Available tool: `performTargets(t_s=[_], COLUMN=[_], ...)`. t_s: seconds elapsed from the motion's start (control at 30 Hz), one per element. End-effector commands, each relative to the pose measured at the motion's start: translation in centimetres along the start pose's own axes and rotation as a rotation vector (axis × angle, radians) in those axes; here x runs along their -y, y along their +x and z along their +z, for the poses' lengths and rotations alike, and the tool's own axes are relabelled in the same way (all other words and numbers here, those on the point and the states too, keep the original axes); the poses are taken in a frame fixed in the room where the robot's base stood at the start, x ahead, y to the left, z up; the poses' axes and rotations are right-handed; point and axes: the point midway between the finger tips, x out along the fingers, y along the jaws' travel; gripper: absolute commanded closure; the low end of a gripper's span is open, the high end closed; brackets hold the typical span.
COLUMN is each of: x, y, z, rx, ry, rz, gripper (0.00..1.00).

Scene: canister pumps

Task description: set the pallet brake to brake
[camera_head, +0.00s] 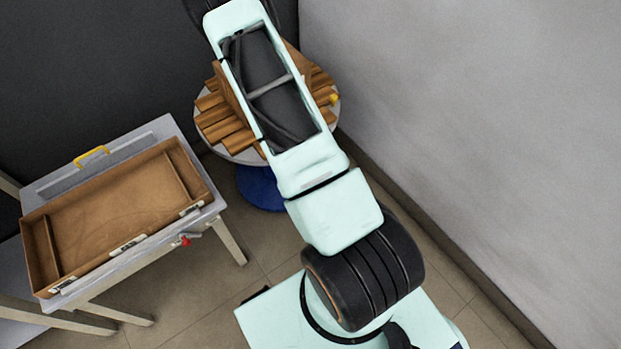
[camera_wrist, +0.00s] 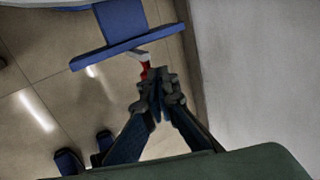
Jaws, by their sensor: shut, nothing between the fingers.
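In the wrist view, a small red lever (camera_wrist: 146,70) on a short pale arm sticks out from under a blue bar (camera_wrist: 150,44). It looks like the pallet brake, but its setting cannot be read. My gripper (camera_wrist: 160,82) is shut and empty, its fingertips close beside the red lever; I cannot tell whether they touch it. In the head view, a round table (camera_head: 247,157) bears wooden slats (camera_head: 222,122) like a pallet, above a blue base (camera_head: 260,187). My arm covers part of it, and my gripper is hidden there.
A grey wall (camera_head: 480,110) runs close on the right. At left stands a grey table (camera_head: 160,128) with a brown tray (camera_head: 120,205), a yellow handle (camera_head: 92,156) and a red knob (camera_head: 185,240). Tiled floor (camera_head: 190,290) lies free between the table and my base.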

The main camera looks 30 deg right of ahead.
Motion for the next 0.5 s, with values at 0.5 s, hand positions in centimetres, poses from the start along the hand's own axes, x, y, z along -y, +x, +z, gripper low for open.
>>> performTargets(t_s=[0.5], x=[1.9], y=[1.4], z=[0.0], rx=[-0.001], ry=[-0.005], rz=[-0.004], gripper=[1.00])
